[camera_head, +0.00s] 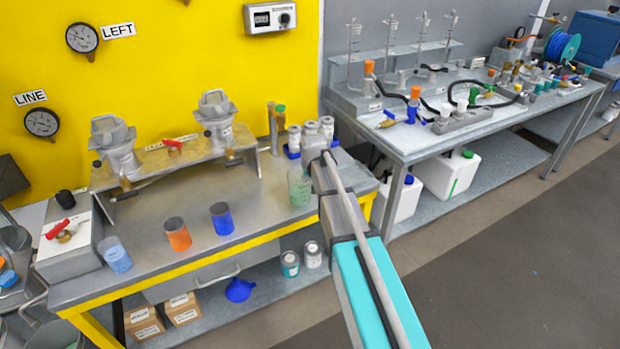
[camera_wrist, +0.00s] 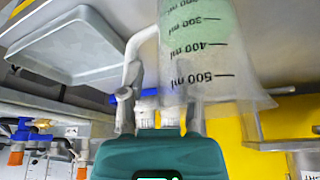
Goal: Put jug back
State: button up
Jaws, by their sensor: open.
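The jug (camera_head: 299,186) is clear with green contents and stands at the right end of the steel bench (camera_head: 265,205). In the wrist view the jug (camera_wrist: 205,60) appears upside down and close up, with its 300, 400 and 500 ml marks and its pale handle (camera_wrist: 133,65) showing. My gripper (camera_head: 318,160) is just right of the jug in the head view, and my arm hides part of that area. In the wrist view my gripper (camera_wrist: 158,100) has its fingers apart, close to the handle side. I cannot tell whether a finger touches the handle.
White-capped bottles (camera_head: 310,129) stand close behind the jug. An orange cup (camera_head: 177,235), a blue cup (camera_head: 222,219) and a pale blue beaker (camera_head: 115,255) stand on the bench to the left. A raised metal shelf (camera_head: 180,158) holds two grey fittings. A grey table (camera_head: 420,145) is at the right.

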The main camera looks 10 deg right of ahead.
jog(key=p+v, duration=0.9)
jog(key=v, duration=0.2)
jog(key=shift+p, duration=0.35)
dwell(0.6)
jog(key=s+d+f+g, duration=0.1)
jog(key=s+g, duration=0.3)
jog(key=s, duration=2)
jog(key=shift+s+d, duration=0.2)
jog(key=shift+f, duration=0.15)
